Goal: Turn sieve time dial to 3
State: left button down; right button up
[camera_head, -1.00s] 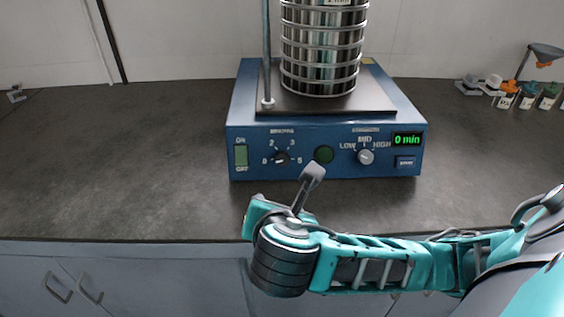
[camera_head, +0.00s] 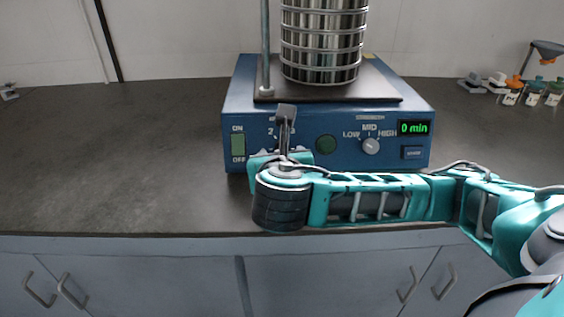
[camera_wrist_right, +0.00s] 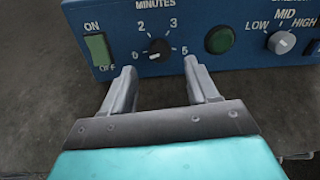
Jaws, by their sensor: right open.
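The blue sieve shaker (camera_head: 345,158) stands on the dark counter with its control panel facing me. In the right wrist view the time dial (camera_wrist_right: 158,48) is a small black knob under the word MINUTES, its white mark toward the 0 at lower left. My right gripper (camera_wrist_right: 158,75) is open, its two fingers pointing at the panel on either side of the dial's line, short of the knob. In the head view my right gripper (camera_head: 286,112) covers most of the dial. The display (camera_head: 413,128) reads 0 min. My left gripper is not in view.
An ON/OFF switch (camera_wrist_right: 99,49) is left of the dial and a round green button (camera_wrist_right: 219,40) is right of it. The strength knob (camera_head: 371,146) is farther right. A steel sieve stack (camera_head: 322,45) stands on top. Small bottles (camera_head: 533,92) stand far right.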

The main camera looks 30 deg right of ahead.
jog(key=b+x, duration=0.1)
jog(key=x, duration=0.3)
jog(key=shift+w+d+f, duration=0.1)
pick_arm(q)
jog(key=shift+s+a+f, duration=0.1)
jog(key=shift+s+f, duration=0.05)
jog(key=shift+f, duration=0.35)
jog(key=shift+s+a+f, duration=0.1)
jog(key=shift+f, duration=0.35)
pick_arm(e)
jog(key=shift+w+d+f, duration=0.15)
jog(key=shift+w+d, duration=0.2)
jog(key=shift+w, duration=0.15)
jog(key=shift+c, duration=0.3)
jog(key=c, duration=1)
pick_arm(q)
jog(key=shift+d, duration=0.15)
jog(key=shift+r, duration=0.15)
